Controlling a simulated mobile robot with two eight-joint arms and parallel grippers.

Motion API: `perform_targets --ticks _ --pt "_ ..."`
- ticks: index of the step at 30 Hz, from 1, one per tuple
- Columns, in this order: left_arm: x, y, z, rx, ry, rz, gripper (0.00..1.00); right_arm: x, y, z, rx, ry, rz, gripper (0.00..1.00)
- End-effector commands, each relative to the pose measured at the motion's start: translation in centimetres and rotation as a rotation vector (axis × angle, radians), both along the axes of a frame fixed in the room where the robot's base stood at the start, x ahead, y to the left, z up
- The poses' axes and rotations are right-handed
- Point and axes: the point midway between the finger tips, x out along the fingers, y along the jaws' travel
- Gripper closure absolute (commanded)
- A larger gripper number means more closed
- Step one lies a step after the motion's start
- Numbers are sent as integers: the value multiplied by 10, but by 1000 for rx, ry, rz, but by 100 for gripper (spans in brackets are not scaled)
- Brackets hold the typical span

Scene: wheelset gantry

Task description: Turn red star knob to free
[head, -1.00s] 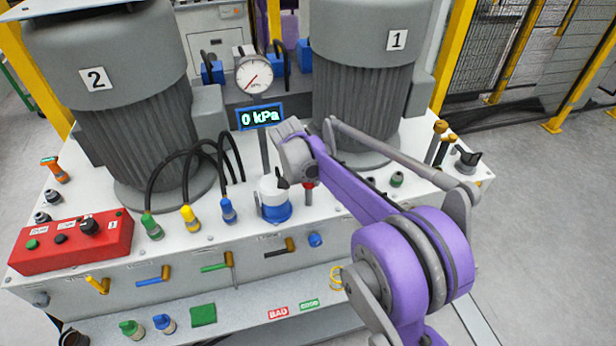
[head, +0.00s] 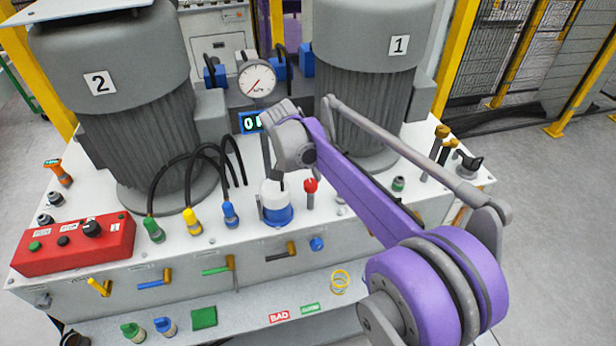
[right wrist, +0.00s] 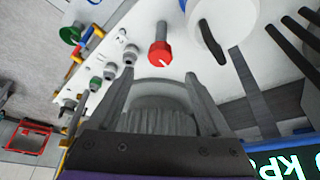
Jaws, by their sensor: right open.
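The red star knob (head: 311,186) stands upright on a grey stem on the white bench top, just right of the white and blue cup. In the right wrist view, the red knob (right wrist: 160,53) shows a pale line on its face and lies beyond the fingertips, roughly between them. My right gripper (right wrist: 158,82) is open and empty, apart from the knob. In the head view its fingers are hidden behind my grey wrist, which is above and left of the knob. My left gripper is not in view.
The white and blue cup (head: 278,205) with a dark lever stands close beside the knob. Grey motor 1 (head: 362,110) rises behind. A gauge (head: 257,79) and a partly covered display (head: 250,123) stand to the left. Hoses with coloured fittings (head: 191,220) are further left.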

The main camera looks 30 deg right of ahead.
Motion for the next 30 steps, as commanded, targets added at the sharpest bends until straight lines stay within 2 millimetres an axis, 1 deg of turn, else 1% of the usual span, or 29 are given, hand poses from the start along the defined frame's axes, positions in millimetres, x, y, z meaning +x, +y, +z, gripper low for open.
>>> perform_targets --ticks 1,3,7,11,24,26,28,29,30 --pt "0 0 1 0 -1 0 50 -2 4 9 0 0 1 19" --pt "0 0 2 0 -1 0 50 -4 7 18 1 1 0 19" --pt "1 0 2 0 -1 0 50 -6 11 28 1 1 0 19" --pt "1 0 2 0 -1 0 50 -7 11 32 0 1 0 19" --pt "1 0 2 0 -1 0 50 -7 12 31 0 1 2 19" --pt "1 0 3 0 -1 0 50 -11 13 32 2 1 14 19" --pt "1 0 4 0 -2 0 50 -21 18 33 6 3 54 19" --pt "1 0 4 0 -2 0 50 -28 22 33 9 5 81 19" --pt "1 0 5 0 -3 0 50 -39 27 33 14 6 124 19"
